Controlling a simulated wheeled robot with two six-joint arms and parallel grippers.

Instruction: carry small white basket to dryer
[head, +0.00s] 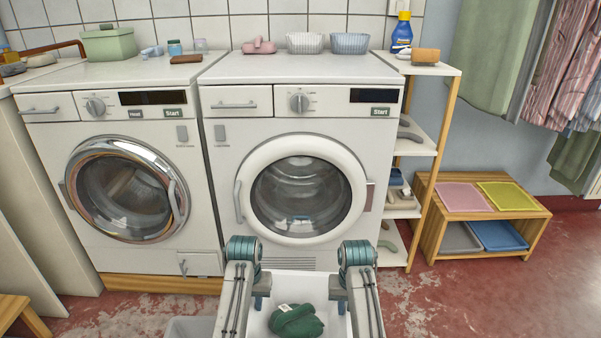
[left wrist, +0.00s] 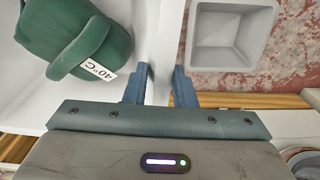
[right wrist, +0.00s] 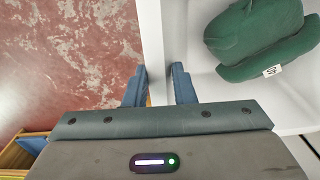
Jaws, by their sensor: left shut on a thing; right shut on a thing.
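The small white basket (head: 302,285) is in front of me at the bottom of the head view, with a dark green cloth item (head: 296,321) inside. The cloth has a white tag reading 40°C in the left wrist view (left wrist: 98,68). My left gripper (head: 260,300) is shut on the basket's left wall (left wrist: 163,45). My right gripper (head: 341,300) is shut on its right wall (right wrist: 152,45). Two front-loading machines stand ahead, a left one (head: 205,215) with a chrome door ring and a right one (head: 215,245) with a white ring. Both doors look shut.
A grey bin (left wrist: 228,52) stands on the floor left of the basket. A narrow shelf (head: 430,130) stands right of the machines. A low wooden rack (head: 480,222) with coloured trays is farther right. Red floor (head: 440,300) is clear to the right.

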